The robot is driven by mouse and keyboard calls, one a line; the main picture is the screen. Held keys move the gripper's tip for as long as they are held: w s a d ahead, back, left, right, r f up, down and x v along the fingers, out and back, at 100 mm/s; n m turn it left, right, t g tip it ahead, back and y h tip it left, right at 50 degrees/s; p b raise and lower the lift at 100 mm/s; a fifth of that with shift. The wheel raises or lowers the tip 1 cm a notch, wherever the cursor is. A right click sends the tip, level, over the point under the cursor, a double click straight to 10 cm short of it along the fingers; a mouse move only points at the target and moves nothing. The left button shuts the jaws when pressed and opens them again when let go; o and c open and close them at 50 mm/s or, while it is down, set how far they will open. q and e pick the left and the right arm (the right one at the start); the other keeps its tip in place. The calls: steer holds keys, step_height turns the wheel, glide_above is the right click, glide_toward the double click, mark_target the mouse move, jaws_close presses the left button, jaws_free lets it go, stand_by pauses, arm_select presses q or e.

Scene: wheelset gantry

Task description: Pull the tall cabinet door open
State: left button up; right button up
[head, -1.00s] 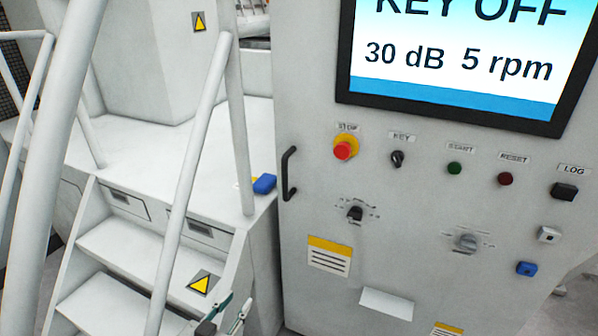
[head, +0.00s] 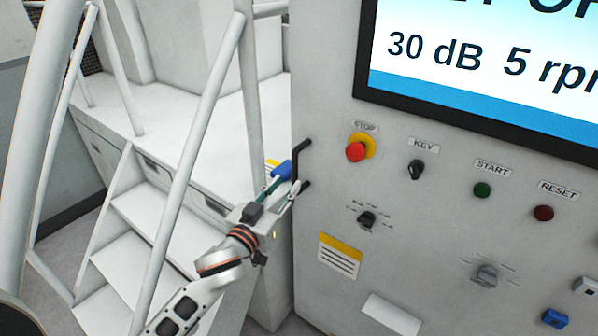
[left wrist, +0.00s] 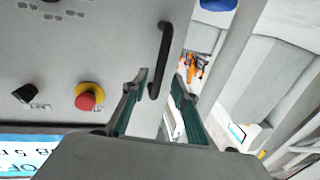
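The tall cabinet door (head: 335,210) is a pale grey panel with a screen and controls, and it looks shut. Its black bar handle (head: 298,160) stands upright near the panel's left edge. My left gripper (head: 283,190) is at the lower part of this handle, which it partly hides. In the left wrist view the handle (left wrist: 163,55) reaches down between the two open green-and-black fingers (left wrist: 160,80). The fingers stand on either side of the handle's end, with gaps visible. Whether either finger touches it I cannot tell. My right gripper is not in view.
A red stop button (head: 356,152), key switch (head: 416,170) and other knobs stick out right of the handle. White handrails (head: 190,150) and steps (head: 150,215) stand to the left. A blue object (head: 282,170) lies on the platform just behind my gripper.

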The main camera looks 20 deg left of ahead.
mark_target(294, 175)
arm_select(q)
steer(key=w, duration=0.4)
steer(key=w+d, duration=0.1)
steer(key=w, duration=0.1)
steer(key=shift+w, duration=0.3)
jaws_close()
